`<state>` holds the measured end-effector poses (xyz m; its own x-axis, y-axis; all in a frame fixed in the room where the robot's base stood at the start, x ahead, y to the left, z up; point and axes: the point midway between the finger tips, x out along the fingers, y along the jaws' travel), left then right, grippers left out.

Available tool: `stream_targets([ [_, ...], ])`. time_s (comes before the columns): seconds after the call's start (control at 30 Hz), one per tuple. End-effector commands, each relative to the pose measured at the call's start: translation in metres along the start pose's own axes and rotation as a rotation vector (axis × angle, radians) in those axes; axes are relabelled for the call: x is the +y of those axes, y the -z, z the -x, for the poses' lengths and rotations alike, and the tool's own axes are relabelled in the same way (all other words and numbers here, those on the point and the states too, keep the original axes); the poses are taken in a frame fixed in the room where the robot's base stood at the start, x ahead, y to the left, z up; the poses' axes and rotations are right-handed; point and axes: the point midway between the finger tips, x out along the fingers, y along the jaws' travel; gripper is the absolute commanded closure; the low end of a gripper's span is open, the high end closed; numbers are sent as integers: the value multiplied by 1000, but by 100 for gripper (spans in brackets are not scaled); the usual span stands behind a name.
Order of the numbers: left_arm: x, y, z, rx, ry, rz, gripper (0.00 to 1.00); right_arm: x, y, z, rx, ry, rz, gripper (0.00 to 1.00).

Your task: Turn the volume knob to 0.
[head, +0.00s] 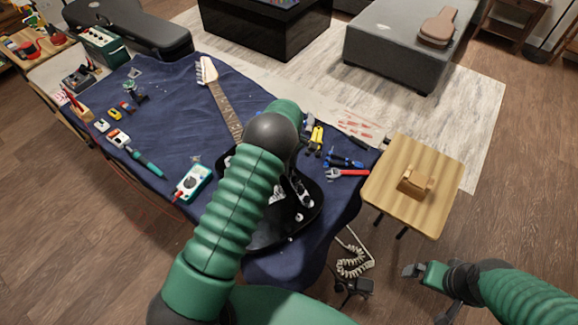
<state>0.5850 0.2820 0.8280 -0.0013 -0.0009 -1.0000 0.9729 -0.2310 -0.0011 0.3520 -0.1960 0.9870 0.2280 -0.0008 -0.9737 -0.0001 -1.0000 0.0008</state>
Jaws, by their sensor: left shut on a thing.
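A black electric guitar (262,236) lies on the blue cloth, its neck (225,107) pointing up and left to a pale headstock. My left arm reaches over the guitar and hides much of its body. My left gripper (301,192) is low over the right part of the body, beside small light-coloured hardware. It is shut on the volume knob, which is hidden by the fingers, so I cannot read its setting. My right gripper (425,273) hangs over the floor at the lower right, away from the guitar; its finger opening is unclear.
The blue cloth (172,100) covers the bench. Pliers (316,138) and a red-handled wrench (347,173) lie right of the guitar. A multimeter (193,182) lies left. A wooden stool (418,165) stands right, and a coiled cable (353,262) hangs below the cloth.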

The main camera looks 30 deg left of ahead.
Motion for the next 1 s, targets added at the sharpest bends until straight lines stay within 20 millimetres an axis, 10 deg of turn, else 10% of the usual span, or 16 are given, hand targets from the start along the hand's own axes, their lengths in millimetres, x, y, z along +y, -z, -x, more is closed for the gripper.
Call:
stream_targets([
  [0.3, 2, 0, 1, 1, -5, 0, 100, 0, 0, 0, 0, 0, 0, 0],
  [0.33, 2, 0, 1, 1, -5, 0, 76, 0, 0, 0, 0, 0, 0, 0],
  [0.47, 2, 0, 1, 0, -4, -1, 58, 0, 0, 0, 0, 0, 0, 0],
  [0.8, 1, 0, 3, 1, -3, 0, 57, 0, 0, 0, 0, 0, 0, 0],
  [1.0, 2, 0, 39, 3, -7, -1, 57, 0, -1, -3, 0, 0, 0, 0],
])
